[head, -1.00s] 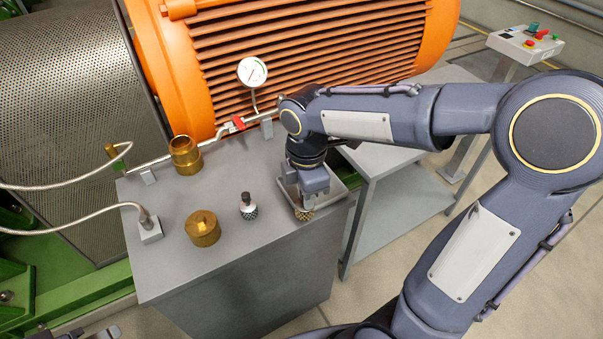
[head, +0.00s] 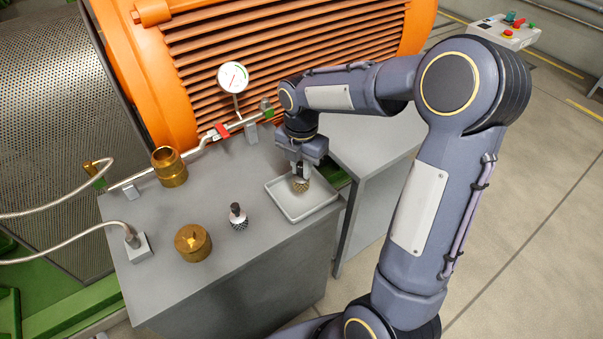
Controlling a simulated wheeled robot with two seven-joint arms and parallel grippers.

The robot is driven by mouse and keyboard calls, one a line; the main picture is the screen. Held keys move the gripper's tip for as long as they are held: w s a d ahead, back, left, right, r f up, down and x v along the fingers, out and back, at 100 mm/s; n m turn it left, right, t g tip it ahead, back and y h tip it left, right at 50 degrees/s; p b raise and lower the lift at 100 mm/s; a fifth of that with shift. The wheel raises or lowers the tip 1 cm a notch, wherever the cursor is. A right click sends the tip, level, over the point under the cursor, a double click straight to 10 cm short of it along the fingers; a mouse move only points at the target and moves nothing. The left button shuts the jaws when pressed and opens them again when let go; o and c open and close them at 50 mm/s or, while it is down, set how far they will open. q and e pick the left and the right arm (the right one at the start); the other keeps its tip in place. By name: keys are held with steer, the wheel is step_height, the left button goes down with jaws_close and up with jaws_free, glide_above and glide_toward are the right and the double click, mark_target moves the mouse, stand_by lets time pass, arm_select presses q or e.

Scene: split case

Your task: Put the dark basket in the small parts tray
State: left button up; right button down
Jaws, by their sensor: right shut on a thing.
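The small parts tray (head: 291,217) is a shallow light-grey tray at the right end of the grey bench. My right gripper (head: 300,174) points down over it, shut on a small brass-coloured mesh basket (head: 301,185). That basket appears over the middle of the tray; I cannot tell whether it touches the floor of the tray. A darker black-and-silver mesh basket with a black knob (head: 238,219) stands upright on the bench, left of the tray and apart from my gripper. My left gripper is not clearly in view.
A brass cap (head: 193,243) and a brass ring fitting (head: 169,167) stand on the bench at left. A pipe with a gauge (head: 233,77) runs along the back, before the orange motor (head: 280,50). A hose block (head: 140,248) sits at the left edge.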

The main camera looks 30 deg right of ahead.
steer(key=shift+w+d+f, duration=0.25)
steer(key=shift+w+f, duration=0.2)
steer(key=shift+f, duration=0.2)
steer(key=shift+w+d+f, duration=0.1)
steer(key=shift+w+f, duration=0.05)
steer(key=shift+f, duration=0.85)
steer(key=shift+w+d+f, duration=0.1)
steer(key=shift+w+f, duration=0.05)
steer(key=shift+f, duration=0.8)
steer(key=shift+f, duration=0.1)
steer(key=c, duration=1.3)
jaws_free()
